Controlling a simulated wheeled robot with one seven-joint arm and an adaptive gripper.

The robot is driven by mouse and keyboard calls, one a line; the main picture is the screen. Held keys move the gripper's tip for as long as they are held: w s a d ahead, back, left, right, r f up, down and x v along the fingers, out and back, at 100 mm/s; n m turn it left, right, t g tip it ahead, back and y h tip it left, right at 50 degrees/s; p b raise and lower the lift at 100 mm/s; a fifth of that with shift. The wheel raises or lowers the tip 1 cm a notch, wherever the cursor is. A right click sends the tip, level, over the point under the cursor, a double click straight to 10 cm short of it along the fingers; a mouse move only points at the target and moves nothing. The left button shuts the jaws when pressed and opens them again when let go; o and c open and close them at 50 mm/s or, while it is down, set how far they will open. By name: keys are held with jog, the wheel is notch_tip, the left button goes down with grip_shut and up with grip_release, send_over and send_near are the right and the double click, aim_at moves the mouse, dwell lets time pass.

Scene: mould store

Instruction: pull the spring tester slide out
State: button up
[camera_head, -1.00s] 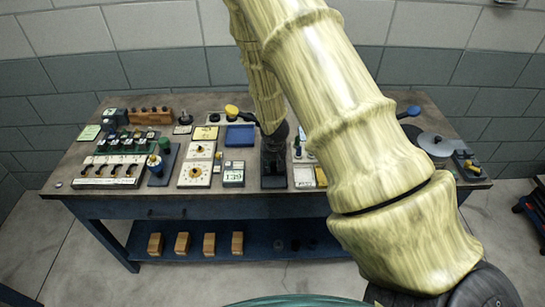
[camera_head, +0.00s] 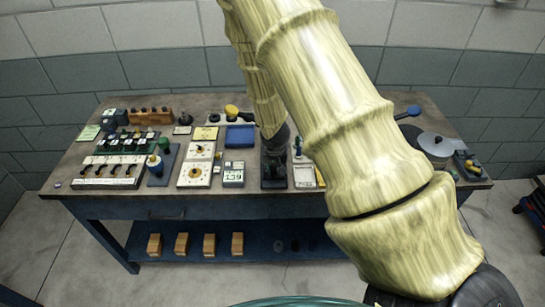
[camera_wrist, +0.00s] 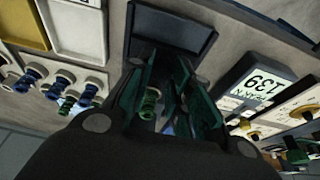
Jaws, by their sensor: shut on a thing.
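The spring tester is a dark unit with a flat base (camera_head: 273,184) near the middle of the bench's front half. My gripper (camera_head: 273,152) is over it in the head view, small, dark and partly lost against it. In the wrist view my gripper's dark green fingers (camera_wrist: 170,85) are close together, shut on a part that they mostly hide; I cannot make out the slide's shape. A green ribbed, spring-like piece (camera_wrist: 150,103) shows between the fingers. A dark rectangular plate (camera_wrist: 172,32) lies beyond the fingertips.
A grey box with a number display (camera_head: 233,176) and white dial panels (camera_head: 194,174) stand to the left. My arm hides much of the bench's right half.

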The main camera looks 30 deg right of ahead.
jog(key=shift+s+a, duration=0.35)
jog(key=shift+s, duration=0.25)
jog(key=shift+s+a, duration=0.35)
jog(key=shift+s, duration=0.25)
jog(key=shift+s+b, duration=0.1)
jog(key=shift+b, duration=0.2)
jog(key=shift+s+a, duration=0.75)
jog(key=shift+s, duration=0.35)
jog(key=o, duration=1.5)
jog(key=shift+o, duration=0.2)
notch_tip(320, 180, up, 7)
jog(key=p, duration=0.4)
